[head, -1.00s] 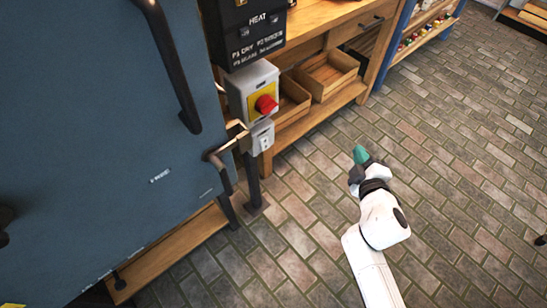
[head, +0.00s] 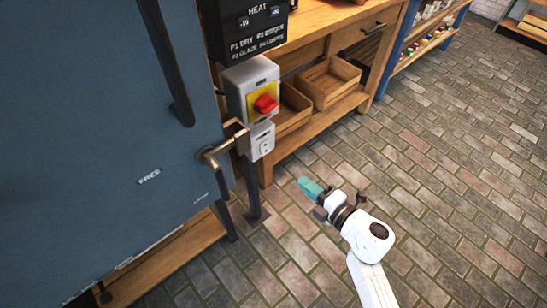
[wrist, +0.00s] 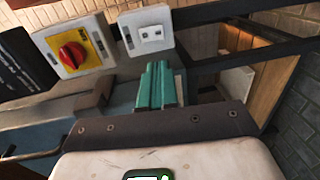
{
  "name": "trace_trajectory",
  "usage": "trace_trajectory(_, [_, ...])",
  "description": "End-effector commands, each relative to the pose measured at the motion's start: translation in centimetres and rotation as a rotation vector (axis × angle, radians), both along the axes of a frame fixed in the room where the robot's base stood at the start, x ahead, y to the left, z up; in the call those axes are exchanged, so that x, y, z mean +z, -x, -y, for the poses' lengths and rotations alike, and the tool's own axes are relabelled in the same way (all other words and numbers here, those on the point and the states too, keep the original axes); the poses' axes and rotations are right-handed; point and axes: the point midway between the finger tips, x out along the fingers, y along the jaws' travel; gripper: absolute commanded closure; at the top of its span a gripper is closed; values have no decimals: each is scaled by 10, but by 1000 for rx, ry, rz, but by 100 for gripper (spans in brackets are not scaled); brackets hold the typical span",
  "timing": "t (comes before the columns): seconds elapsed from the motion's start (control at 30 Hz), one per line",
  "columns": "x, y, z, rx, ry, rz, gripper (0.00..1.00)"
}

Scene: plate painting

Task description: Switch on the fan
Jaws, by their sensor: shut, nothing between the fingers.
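No fan can be made out in either view. A grey box (head: 238,85) with a yellow plate and a red rotary knob (head: 265,103) is mounted beside the blue cabinet. The knob also shows at upper left in the wrist view (wrist: 73,54). Below it is a small pale switch box (head: 261,142), which sits at top centre in the wrist view (wrist: 148,32) with two small dark marks on its face. My gripper (head: 311,188) has teal fingers, shut and empty, right of and below the small box and apart from it. The fingers point toward it in the wrist view (wrist: 157,85).
The blue cabinet door (head: 110,120) has a dark vertical handle (head: 165,65) and a latch lever (head: 215,152) close left of the small box. A black box marked HEAT (head: 245,28) is above. A wooden bench with trays (head: 328,82) stands behind. The brick floor at right is clear.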

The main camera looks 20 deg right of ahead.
Motion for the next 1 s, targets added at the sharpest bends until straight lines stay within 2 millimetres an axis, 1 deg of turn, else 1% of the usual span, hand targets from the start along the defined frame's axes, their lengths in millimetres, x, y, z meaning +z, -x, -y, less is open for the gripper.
trace_trajectory(0.17, [0, -3, -1, -1, -1, 1, 100])
trace_trajectory(0.27, [-1, -12, -4, 0, -2, 2, 100])
trace_trajectory(0.37, [-3, -26, -8, 0, -1, 3, 100])
trace_trajectory(0.7, [-13, -89, -29, 0, -2, 3, 100])
trace_trajectory(0.8, [-15, -105, -34, 0, -2, 3, 100])
trace_trajectory(1.0, [-17, -126, -41, -1, -2, 1, 100])
